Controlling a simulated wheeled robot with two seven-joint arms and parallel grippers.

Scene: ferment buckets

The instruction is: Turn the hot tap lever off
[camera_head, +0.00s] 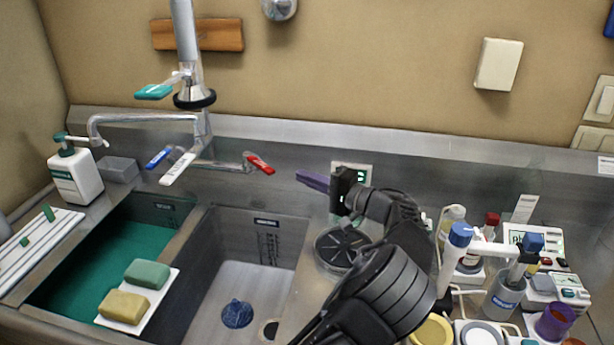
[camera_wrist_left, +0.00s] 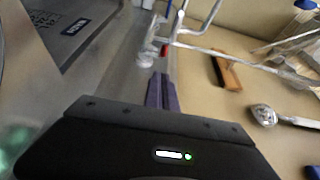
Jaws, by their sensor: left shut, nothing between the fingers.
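The hot tap lever (camera_head: 260,163) is red and sits at the right end of the tap's pipe, against the back wall of the sink. It points down to the right, away from the pipe. My left gripper (camera_head: 302,178) has purple fingers, shut and empty, just right of the lever and apart from it. A blue lever (camera_head: 158,158) is on the left of the tap (camera_head: 205,130). My right gripper is out of view.
The sink basin (camera_head: 235,285) lies below the tap, with a blue scrubber (camera_head: 237,313) in it. A soap bottle (camera_head: 75,170) stands at left. Bottles and lab devices (camera_head: 505,290) crowd the right counter. A wooden block (camera_head: 197,34) is on the wall.

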